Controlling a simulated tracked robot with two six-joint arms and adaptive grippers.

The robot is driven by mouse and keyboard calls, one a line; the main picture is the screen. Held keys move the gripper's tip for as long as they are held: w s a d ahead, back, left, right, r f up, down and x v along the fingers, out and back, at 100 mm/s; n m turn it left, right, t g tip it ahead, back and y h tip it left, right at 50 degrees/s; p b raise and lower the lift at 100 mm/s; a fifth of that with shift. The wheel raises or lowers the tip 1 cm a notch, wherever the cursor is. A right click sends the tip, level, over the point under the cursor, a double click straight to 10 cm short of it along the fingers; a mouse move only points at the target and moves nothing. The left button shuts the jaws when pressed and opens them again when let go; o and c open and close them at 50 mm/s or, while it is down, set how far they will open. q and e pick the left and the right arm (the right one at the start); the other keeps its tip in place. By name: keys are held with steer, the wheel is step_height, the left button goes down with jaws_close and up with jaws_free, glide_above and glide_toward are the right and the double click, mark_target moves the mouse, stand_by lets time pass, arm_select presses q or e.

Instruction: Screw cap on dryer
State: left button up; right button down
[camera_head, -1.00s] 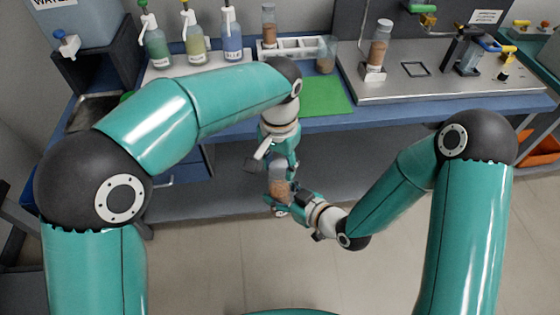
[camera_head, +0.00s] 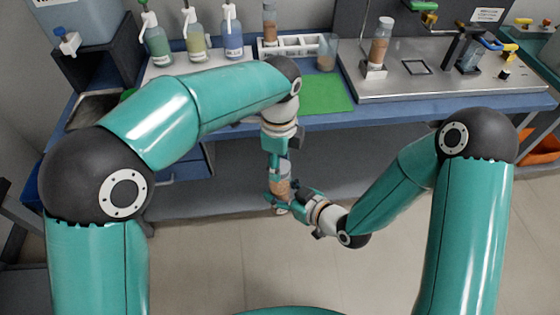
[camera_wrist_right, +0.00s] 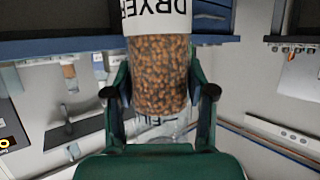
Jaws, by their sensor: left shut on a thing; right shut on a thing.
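The dryer (camera_head: 282,187) is a clear cylinder of brown beads, held off the table in front of the bench. In the right wrist view the dryer (camera_wrist_right: 158,75) carries a white label reading DRYER, and its upper end is out of frame. My right gripper (camera_wrist_right: 160,97) is shut around the dryer's sides. My left gripper (camera_head: 280,167) points down over the dryer's top end and is shut there. The cap is hidden at the left fingers, so how it sits on the dryer cannot be told.
A blue bench with a green mat (camera_head: 323,95) lies behind the arms. On it are pump bottles (camera_head: 197,42), a white rack (camera_head: 295,48) and a beaker (camera_head: 327,54). Another bead column (camera_head: 380,46) stands on a steel plate (camera_head: 440,84). Open floor surrounds the grippers in front.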

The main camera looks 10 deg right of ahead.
arm_select(q)
steer(key=m, duration=0.4)
steer(key=shift+w+m, duration=0.1)
steer(key=shift+m, duration=0.2)
steer(key=m, duration=0.8)
steer(key=shift+w+m, duration=0.1)
steer(key=shift+m, duration=0.3)
steer(key=m, duration=0.3)
steer(key=shift+m, duration=0.3)
steer(key=o, duration=0.7)
steer(key=shift+d, duration=0.1)
